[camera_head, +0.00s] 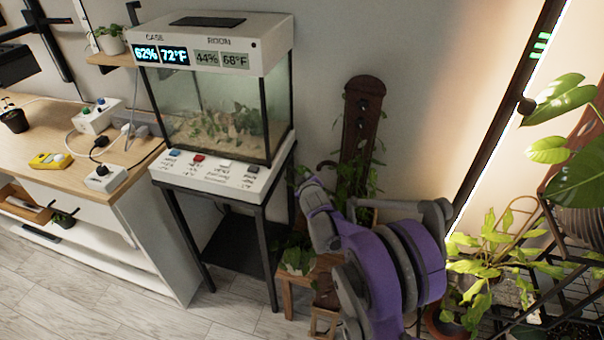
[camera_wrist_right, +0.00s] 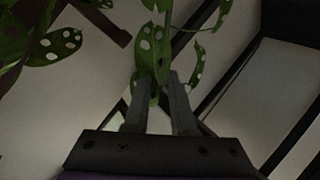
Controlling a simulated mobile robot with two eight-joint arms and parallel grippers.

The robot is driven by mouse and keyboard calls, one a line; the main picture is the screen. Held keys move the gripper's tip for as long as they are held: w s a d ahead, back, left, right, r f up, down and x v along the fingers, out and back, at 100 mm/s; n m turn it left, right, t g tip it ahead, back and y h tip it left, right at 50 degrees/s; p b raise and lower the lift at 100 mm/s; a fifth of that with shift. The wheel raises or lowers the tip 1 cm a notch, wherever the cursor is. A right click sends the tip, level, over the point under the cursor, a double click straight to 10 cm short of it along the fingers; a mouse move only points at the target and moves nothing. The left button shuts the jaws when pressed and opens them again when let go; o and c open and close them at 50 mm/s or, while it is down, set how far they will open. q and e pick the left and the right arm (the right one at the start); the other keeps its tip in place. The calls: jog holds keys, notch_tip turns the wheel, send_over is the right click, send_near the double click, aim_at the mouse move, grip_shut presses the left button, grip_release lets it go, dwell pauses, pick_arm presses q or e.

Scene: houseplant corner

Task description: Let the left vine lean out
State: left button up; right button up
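A dark brown upright board (camera_head: 362,110) with peg-like spots stands against the wall, with green vine foliage (camera_head: 345,178) around its lower part. My right gripper (camera_head: 309,186) is in front of the foliage, left of the board's foot; its fingers are hard to make out there. In the right wrist view, the two fingers of this gripper (camera_wrist_right: 160,80) stand apart. A vine with holed leaves (camera_wrist_right: 143,86) hangs down at them, and a leaf lies at or between the fingertips. Whether they touch it is unclear. My left gripper is not in view.
A glass terrarium (camera_head: 225,105) on a dark-legged stand is left of my right arm. A wooden stool (camera_head: 297,283) with a plant is below the gripper. Leafy plants (camera_head: 490,262) and a dark rack crowd the right. A wooden desk (camera_head: 75,150) is at left.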

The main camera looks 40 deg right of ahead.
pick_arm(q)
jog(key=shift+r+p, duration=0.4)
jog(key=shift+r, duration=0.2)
pick_arm(e)
jog(key=v, duration=0.7)
jog(key=shift+s, duration=0.15)
jog(key=s+a+f+m+g+y, duration=0.1)
jog(key=s+a+g+y, duration=0.1)
jog(key=s+a, duration=0.75)
jog(key=s+a+f+m+g+y, duration=0.1)
jog(key=s+a+g+y, duration=0.15)
jog(key=s+a, duration=0.65)
jog(key=s+a+m+g+y, duration=0.1)
jog(key=s+a+g, duration=0.3)
jog(key=s, duration=1)
pick_arm(q)
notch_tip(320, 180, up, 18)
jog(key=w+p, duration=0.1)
jog(key=p, duration=1.5)
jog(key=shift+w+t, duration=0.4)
pick_arm(e)
notch_tip(320, 180, up, 17)
jog(key=w+a+t, duration=0.1)
jog(key=w+t, duration=0.1)
jog(key=shift+w, duration=0.2)
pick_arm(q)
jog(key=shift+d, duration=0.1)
pick_arm(e)
jog(key=shift+s+d, duration=0.1)
jog(key=shift+s, duration=0.05)
